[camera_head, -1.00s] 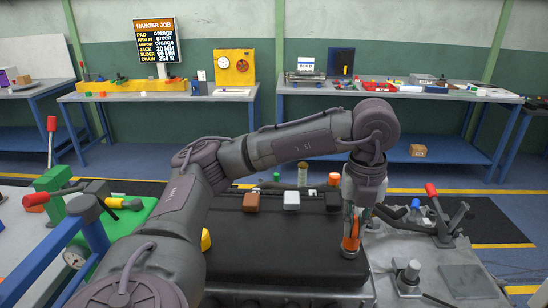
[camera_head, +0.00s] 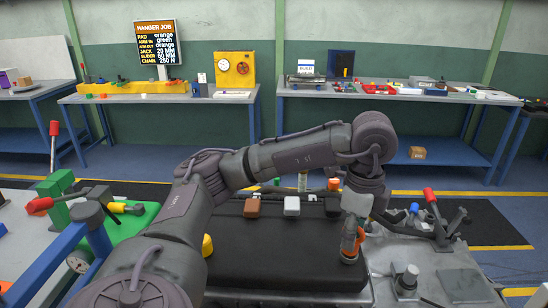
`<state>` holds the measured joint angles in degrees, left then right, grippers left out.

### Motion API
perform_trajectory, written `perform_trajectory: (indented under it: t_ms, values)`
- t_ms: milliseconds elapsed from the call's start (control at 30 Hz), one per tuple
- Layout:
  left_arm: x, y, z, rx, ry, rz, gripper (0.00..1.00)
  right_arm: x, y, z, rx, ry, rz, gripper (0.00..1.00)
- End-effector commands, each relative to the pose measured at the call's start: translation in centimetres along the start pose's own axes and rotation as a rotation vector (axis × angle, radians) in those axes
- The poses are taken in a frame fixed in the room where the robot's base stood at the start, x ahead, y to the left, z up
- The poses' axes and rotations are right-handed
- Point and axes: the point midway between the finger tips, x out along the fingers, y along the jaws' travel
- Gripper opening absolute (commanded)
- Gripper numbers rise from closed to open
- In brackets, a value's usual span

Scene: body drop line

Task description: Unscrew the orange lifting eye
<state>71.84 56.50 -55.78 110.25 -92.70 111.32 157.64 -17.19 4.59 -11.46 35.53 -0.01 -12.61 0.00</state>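The orange lifting eye (camera_head: 348,243) stands near the right end of the black block (camera_head: 280,255) in front of me. My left gripper (camera_head: 351,249) points down over it from the bent grey arm, its fingers around the eye. The fingers and wrist hide much of the eye. I cannot tell whether the fingers press on it or whether its foot is seated. My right gripper is not in view.
A red-handled clamp (camera_head: 430,195) stands to the right, a metal post (camera_head: 406,278) at front right. A blue frame (camera_head: 60,245) and green fixture (camera_head: 50,195) are left. The job board (camera_head: 157,43) stands behind.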

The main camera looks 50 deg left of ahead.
Motion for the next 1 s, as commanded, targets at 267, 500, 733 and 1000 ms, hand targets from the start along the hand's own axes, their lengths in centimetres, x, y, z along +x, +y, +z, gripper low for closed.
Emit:
perform_trajectory:
  t_ms: [267, 500, 733, 1000]
  values:
    - [-0.1, -0.1, 0.0, -0.001, 0.001, -0.004, 0.4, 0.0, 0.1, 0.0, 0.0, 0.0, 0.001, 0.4]
    - [-1.9, -0.2, 0.0, -0.002, 0.003, -0.009, 0.4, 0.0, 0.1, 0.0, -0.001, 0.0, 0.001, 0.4]
    - [-6.1, -0.2, 0.0, -0.003, 0.002, -0.012, 0.4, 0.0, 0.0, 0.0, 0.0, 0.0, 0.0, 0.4]
    - [-10.1, -0.2, 0.0, -0.001, 0.001, -0.008, 0.4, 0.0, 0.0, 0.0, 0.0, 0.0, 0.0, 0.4]
